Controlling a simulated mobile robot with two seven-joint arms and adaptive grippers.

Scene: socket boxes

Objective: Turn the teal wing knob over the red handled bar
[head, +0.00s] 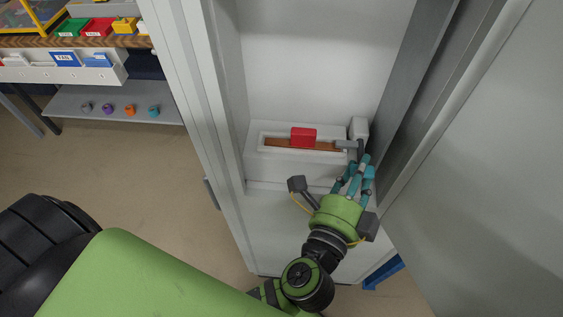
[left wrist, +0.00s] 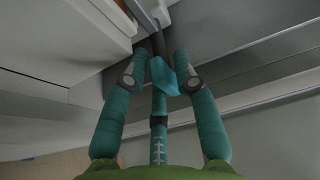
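The bar (head: 281,144) is a brown strip in a white box in the cabinet, with a red block handle (head: 303,137) on it. A grey arm (head: 347,145) at the bar's right end runs to a white block (head: 358,128). My left gripper (head: 357,170) has its teal fingers just below that arm. The left wrist view shows the teal wing knob (left wrist: 163,74) among the fingertips, below a dark shaft. The fingers stand apart around it; I see no clear grip, and contact is unclear. In the head view the fingers largely hide the knob. My right gripper is out of view.
The cabinet's left side wall (head: 184,92) and the open door (head: 485,170) at right bound the space around my left arm. At the far left, a shelf (head: 65,103) holds several small coloured knobs, below a bench with bins (head: 96,28).

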